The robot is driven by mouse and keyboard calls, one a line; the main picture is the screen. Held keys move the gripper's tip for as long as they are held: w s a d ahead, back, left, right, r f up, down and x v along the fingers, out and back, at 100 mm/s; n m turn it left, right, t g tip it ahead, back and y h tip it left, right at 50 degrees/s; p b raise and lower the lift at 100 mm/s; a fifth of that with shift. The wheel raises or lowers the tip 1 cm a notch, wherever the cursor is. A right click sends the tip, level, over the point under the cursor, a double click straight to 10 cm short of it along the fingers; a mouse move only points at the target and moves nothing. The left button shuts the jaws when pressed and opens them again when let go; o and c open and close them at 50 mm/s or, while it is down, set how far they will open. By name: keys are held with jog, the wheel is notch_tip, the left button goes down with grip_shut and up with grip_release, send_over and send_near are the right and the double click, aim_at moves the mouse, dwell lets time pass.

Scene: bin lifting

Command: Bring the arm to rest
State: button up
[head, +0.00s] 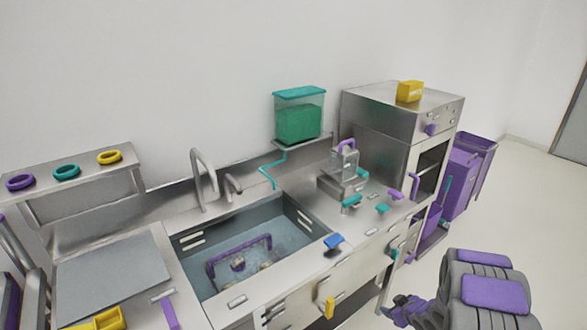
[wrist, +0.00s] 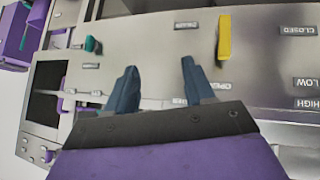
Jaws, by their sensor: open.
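My gripper (wrist: 160,76) shows in the wrist view with its two dark blue fingers spread apart and nothing between them. It faces the steel front of the counter, with a yellow handle (wrist: 224,38) just beyond the right finger and a teal handle (wrist: 91,44) to the left. In the head view my purple and grey arm (head: 495,295) is folded at the lower right, to the right of the counter.
The steel counter (head: 290,290) holds a sink (head: 200,270) with a purple-handled basket (head: 238,245) in it. A steel oven cabinet (head: 385,120) stands at the right, with purple bins (head: 462,175) beyond it. Pale floor (head: 535,215) is open at the right.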

jog(key=s+d+r+m+g+h, duration=0.1)
jog(key=s+d+r+h, duration=0.1)
jog(key=r, duration=0.4)
jog(key=s+d+r+m+g+h, duration=0.1)
jog(key=s+r+h, duration=0.15)
jog(key=r, duration=0.45)
jog(key=s+a+r+m+g+h, duration=0.2)
jog(key=s+a+r+m+g, duration=0.1)
jog(key=s+r, duration=0.45)
jog(key=s+a+r+g+y, duration=0.1)
jog(key=s+a+r, duration=0.2)
jog(key=s+a, duration=0.3)
jog(key=s+a+r+m+g+y, duration=0.1)
jog(key=s+a+r, duration=0.3)
jog(key=s, duration=1)
jog(key=s+a+r+g+y, duration=0.2)
jog(key=s+a+r+g, duration=0.1)
jog(key=s+a, duration=0.5)
jog(key=shift+s+a+r+m, duration=0.3)
jog(key=shift+s, duration=0.65)
